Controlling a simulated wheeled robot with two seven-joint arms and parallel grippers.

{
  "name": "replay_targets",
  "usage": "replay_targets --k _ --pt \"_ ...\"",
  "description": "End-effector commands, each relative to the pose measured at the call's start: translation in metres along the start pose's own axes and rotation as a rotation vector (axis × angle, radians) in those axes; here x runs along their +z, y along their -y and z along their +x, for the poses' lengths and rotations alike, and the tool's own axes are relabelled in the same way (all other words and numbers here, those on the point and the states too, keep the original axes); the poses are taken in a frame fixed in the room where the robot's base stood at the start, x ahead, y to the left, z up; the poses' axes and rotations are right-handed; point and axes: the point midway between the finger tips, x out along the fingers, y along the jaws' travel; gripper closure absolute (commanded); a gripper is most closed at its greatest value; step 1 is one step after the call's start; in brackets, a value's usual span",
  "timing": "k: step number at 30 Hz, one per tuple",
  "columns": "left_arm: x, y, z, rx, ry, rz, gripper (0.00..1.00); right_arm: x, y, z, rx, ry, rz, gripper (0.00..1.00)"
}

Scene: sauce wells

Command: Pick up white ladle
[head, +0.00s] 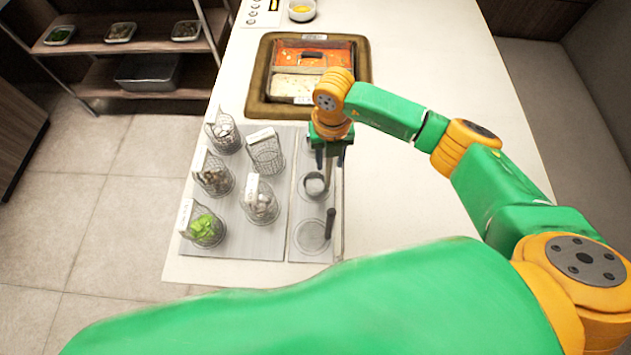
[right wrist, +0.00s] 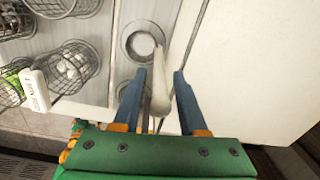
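The white ladle (right wrist: 160,92) has a pale handle standing up from a round well (right wrist: 141,40); its bowl sits in that well. In the right wrist view my right gripper (right wrist: 159,98) is open. The pale handle stands between its fingers, with a visible gap on each side. My left gripper is not in view.
A dark-handled ladle (head: 330,224) stands in the lower well (head: 311,237). Several wire baskets, one with green leaves (head: 206,228), stand to the left. A two-part soup pot (head: 312,55) is behind. The counter's right side (head: 430,200) is clear.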

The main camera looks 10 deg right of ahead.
Motion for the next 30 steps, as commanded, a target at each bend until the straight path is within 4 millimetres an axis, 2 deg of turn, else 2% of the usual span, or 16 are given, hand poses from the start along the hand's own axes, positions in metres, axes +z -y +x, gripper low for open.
replay_targets --k 1,4,16,20,24,27,30 --pt "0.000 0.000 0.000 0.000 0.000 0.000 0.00 0.000 0.000 0.000 0.000 0.000 0.000 0.74" --pt "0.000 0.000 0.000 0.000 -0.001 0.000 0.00 0.000 0.000 0.000 0.000 0.000 0.000 1.00" --pt "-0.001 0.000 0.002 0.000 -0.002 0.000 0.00 0.001 0.000 -0.004 0.002 0.003 0.001 1.00" --pt "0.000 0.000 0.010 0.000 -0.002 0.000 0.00 0.002 0.000 -0.031 0.003 0.007 -0.001 1.00" --pt "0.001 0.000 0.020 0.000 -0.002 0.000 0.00 0.002 0.001 -0.068 0.003 0.007 -0.001 1.00" --pt "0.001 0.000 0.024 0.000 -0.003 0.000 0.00 0.001 0.002 -0.088 0.002 0.005 0.000 1.00" --pt "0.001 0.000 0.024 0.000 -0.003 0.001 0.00 0.001 0.002 -0.098 0.001 0.002 -0.001 1.00"
